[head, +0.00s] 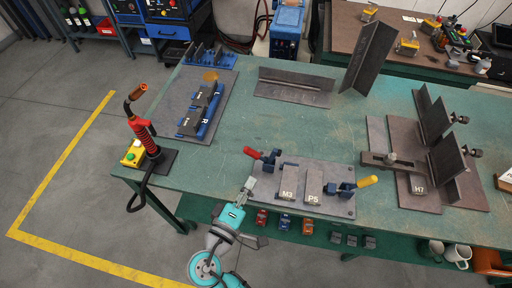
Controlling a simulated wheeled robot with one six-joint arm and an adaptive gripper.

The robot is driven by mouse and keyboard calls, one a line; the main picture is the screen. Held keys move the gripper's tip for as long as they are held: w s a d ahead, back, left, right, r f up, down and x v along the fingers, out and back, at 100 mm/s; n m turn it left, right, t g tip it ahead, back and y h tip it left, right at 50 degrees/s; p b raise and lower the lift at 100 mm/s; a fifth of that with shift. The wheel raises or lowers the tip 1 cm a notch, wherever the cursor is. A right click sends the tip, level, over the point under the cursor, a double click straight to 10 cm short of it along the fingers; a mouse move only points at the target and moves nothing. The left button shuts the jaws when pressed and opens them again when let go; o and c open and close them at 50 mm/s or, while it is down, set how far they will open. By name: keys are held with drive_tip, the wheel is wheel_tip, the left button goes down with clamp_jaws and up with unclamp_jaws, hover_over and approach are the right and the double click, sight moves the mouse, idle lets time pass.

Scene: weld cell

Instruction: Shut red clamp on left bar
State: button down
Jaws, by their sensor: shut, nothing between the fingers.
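The red clamp (268,158) has a blue body and a red handle that sticks out to the left, away from the bars. It stands at the upper left of a grey fixture plate (333,207) near the table's front edge. The left bar (289,180), marked M3, lies on the plate just right of this clamp. Whether the clamp's arm touches the bar is too small to tell. My gripper (249,184) is shut and empty, just left of the plate and below the red handle, apart from it.
A bar marked P5 (313,186) and a yellow-handled clamp (348,188) share the plate. A red torch on a stand (143,132) is at the table's left end. Angle fixtures (447,165) stand to the right. The green table top (240,125) is clear behind the plate.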

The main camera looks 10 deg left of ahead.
drive_tip(key=shift+w+a+r, duration=0.15)
drive_tip(key=shift+w, duration=0.3)
drive_tip(key=x, duration=0.9)
drive_tip(key=shift+w, duration=0.1)
